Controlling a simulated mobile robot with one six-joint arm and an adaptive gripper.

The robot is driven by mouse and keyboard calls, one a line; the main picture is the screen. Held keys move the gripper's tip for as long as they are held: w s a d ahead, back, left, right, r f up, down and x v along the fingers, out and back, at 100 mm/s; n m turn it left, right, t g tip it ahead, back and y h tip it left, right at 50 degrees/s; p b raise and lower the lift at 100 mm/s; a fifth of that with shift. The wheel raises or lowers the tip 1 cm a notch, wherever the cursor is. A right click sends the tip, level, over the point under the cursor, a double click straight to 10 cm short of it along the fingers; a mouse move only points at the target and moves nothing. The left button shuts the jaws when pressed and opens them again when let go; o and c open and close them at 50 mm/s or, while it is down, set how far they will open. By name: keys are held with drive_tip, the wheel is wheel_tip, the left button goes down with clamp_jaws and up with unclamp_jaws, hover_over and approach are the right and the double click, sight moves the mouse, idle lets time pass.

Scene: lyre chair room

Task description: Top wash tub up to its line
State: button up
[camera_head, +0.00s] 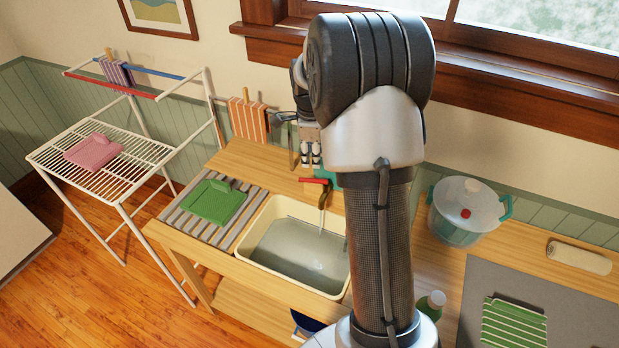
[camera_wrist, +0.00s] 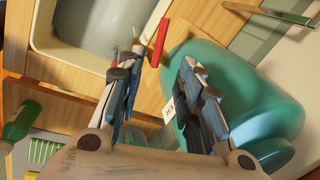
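The cream wash tub (camera_head: 287,277) is set into the wooden bench and holds greyish water below its rim. I cannot make out a fill line. Its corner shows at upper left in the wrist view (camera_wrist: 48,47). A red lever (camera_head: 314,181) is at the tub's back edge, above a thin spout; it shows in the wrist view (camera_wrist: 158,43). A large teal vessel (camera_wrist: 262,100) with a label partly reading "ER" lies beyond my right finger. My gripper (camera_wrist: 161,66) is open, its fingers apart with nothing held. My arm hides much of this area in the head view.
A green folded cloth (camera_head: 215,201) lies on the slatted rack left of the tub. A white drying rack (camera_head: 100,187) stands further left. A lidded pot (camera_head: 468,212) and a green bottle (camera_head: 431,304) stand to the right. Open floor shows at lower left.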

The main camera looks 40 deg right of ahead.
sight(312, 181)
drive_tip(key=f, duration=0.3)
drive_tip(key=w+d+f+b, duration=0.1)
drive_tip(key=f, duration=0.3)
drive_tip(key=f+b, duration=0.1)
drive_tip(key=f, duration=0.3)
drive_tip(key=shift+w+d+f, duration=0.1)
drive_tip(key=shift+w+d, duration=0.1)
drive_tip(key=shift+w, duration=0.15)
drive_tip(key=shift+c, duration=0.3)
clamp_jaws()
